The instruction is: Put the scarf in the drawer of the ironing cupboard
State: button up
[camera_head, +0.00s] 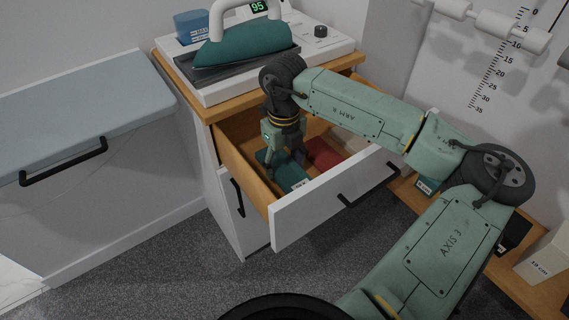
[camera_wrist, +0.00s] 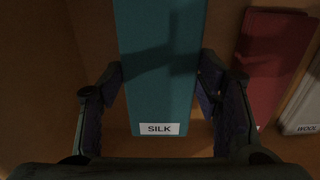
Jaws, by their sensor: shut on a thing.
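The drawer (camera_head: 330,200) of the wooden-topped cupboard is pulled open. My gripper (camera_head: 283,158) reaches down inside it. It is shut on the teal folded scarf (camera_head: 290,176), a flat strip with a white SILK label at its near end. In the wrist view the scarf (camera_wrist: 160,60) lies between the two fingers, with the label clear of them. In the head view my gripper hides part of the scarf. I cannot tell whether the scarf touches the drawer floor.
A red folded cloth (camera_wrist: 270,60) and a pale one labelled WOOL (camera_wrist: 303,105) lie to the right in the drawer. A teal iron (camera_head: 245,45) stands on the cupboard top. A blue-topped bench (camera_head: 75,110) is at left. The dark carpet (camera_head: 150,260) in front is clear.

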aim_at(284, 166)
jog(key=shift+f, duration=0.75)
jog(key=shift+f+b, duration=0.25)
jog(key=shift+b, duration=0.05)
jog(key=o, duration=1.2)
jog(key=shift+r, duration=0.1)
jog(key=shift+r, duration=0.1)
notch_tip(284, 166, up, 12)
jog(key=b, duration=0.1)
